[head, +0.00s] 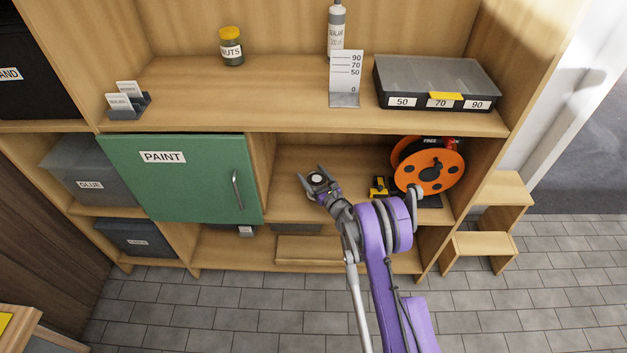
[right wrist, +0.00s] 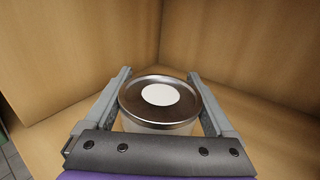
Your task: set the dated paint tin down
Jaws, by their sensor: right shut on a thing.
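The paint tin (right wrist: 160,98) shows in the right wrist view as a round metal lid with a white disc on it. No date can be read on the disc. My right gripper (right wrist: 160,100) is shut on the tin, with one finger on each side of it. In the head view the tin (head: 318,179) is small between the fingers of my right gripper (head: 317,182), in the open middle compartment right of the green PAINT door. I cannot tell whether the tin's base touches the shelf. My left gripper is not in view.
The top shelf holds a NUTS jar (head: 231,47), a sealant tube (head: 336,28) and a sectioned case (head: 437,82).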

